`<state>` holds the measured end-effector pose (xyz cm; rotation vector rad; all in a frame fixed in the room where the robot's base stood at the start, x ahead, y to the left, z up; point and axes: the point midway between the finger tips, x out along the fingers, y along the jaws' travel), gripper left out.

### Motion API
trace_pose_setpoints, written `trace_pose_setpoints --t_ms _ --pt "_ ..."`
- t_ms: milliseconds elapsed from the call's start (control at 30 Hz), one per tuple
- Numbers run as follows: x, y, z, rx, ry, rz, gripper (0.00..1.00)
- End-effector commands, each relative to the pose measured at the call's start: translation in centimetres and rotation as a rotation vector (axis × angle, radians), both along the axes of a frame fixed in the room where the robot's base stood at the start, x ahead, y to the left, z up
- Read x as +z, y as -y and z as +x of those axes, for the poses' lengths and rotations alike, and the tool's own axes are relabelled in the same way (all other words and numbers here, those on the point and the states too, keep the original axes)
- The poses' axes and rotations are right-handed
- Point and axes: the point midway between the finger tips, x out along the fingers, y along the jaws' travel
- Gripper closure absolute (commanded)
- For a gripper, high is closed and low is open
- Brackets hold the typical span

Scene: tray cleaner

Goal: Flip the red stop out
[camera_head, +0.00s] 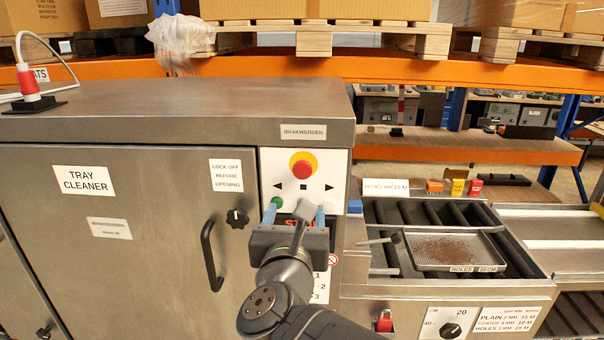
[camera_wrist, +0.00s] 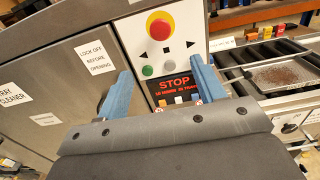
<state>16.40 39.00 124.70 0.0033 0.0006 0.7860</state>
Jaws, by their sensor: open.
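A red round button (camera_head: 301,168) on a yellow disc sits at the top of the white control panel (camera_head: 334,160); it also shows in the wrist view (camera_wrist: 159,26). A small red block (camera_head: 476,187) stands behind the roller conveyor, right of a yellow block (camera_head: 457,187) and an orange block (camera_head: 434,187). My gripper (camera_head: 294,214) is open and empty in front of the panel, below the red button and well left of the red block. Its fingers partly hide the lower panel in the head view. The wrist view shows a display (camera_wrist: 175,84) reading STOP in red.
The steel tray cleaner (camera_head: 130,250) has a door handle (camera_head: 210,258) left of my gripper. A perforated tray (camera_head: 457,250) with brown crumbs lies on the conveyor to the right.

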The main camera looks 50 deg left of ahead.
Motion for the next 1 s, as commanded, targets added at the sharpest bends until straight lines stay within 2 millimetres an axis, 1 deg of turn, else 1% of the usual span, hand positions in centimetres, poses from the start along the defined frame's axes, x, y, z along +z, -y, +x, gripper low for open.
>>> trace_pose_setpoints --t_ms 167,700,900,1000 --pt "-0.1 -1.6 1.8 -0.005 0.001 -0.004 0.37" --pt "-0.1 -8.6 8.8 -0.004 0.001 -0.004 0.37" --pt "-0.1 -10.6 10.8 -0.003 0.001 -0.004 0.37" --pt "-0.1 -11.3 11.3 -0.002 0.002 -0.005 0.37"
